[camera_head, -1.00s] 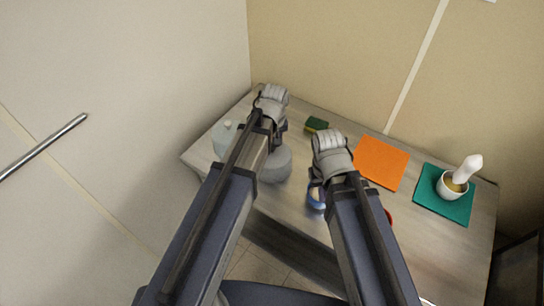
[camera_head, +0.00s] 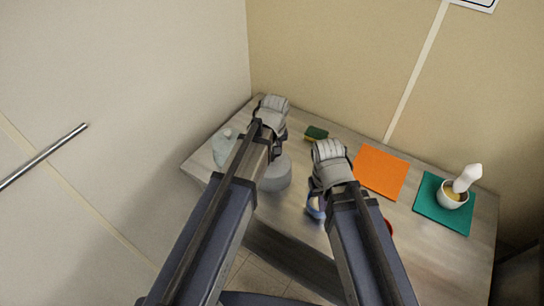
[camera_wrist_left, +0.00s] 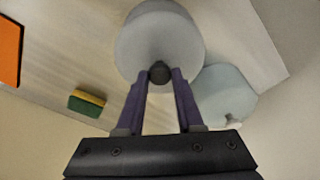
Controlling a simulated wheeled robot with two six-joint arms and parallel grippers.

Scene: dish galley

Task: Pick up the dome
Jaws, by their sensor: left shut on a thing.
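The dome (camera_head: 275,178) is grey and round, at the left part of the table, partly hidden by my left arm in the head view. In the left wrist view the dome (camera_wrist_left: 160,35) fills the top middle, with a small dark knob (camera_wrist_left: 160,72) on it. My left gripper (camera_head: 277,150) is over the dome. In the wrist view its two purple fingers (camera_wrist_left: 160,75) are shut on the knob. I cannot tell whether the dome is off the table. My right gripper (camera_head: 318,188) is right of the dome; its finger opening is hidden.
A pale blue-grey piece with a small knob (camera_head: 223,148) lies beside the dome. A blue item (camera_head: 314,208) lies near my right gripper.

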